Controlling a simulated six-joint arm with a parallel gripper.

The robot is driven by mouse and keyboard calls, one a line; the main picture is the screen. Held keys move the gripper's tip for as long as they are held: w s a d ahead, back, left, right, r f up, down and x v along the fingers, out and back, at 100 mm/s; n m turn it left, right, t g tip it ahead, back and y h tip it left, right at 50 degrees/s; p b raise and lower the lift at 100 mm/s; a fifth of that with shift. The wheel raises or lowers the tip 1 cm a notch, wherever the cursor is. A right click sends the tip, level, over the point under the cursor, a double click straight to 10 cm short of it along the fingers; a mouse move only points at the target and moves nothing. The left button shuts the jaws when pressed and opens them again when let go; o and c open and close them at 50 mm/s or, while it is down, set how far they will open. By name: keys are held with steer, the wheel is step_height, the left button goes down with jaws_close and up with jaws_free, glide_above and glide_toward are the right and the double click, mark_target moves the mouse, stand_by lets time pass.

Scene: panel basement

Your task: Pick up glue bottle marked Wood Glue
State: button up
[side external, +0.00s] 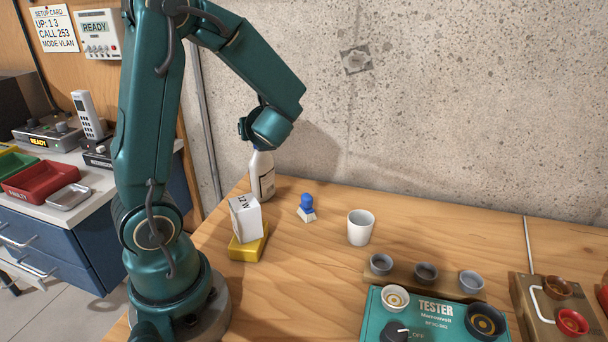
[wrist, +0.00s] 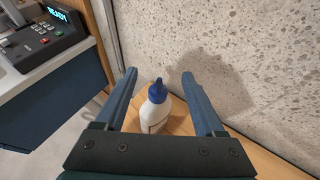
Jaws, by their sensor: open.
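The glue bottle is white with a dark-edged label (side external: 262,177) and stands upright on the wooden bench near the concrete wall. Its label text is too small to read. In the wrist view I look down on the white bottle (wrist: 156,112) and its blue cap. My gripper (wrist: 160,78) is open, with one finger on each side of the bottle in that view and a gap beside each. In the side view my wrist is just above the bottle top and hides the cap; the fingers cannot be made out there.
A white box (side external: 245,217) leans on a yellow block (side external: 248,246) in front of the bottle. A blue-topped stamp-like object (side external: 307,208) and a white cup (side external: 360,228) stand to its right. A teal tester (side external: 436,318) is farther right. The concrete wall (side external: 420,100) is close behind.

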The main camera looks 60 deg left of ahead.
mark_target(262, 159)
step_height(262, 159, down, 4)
steer(key=shift+r, duration=0.1)
steer(key=shift+x, duration=2.55)
jaws_close()
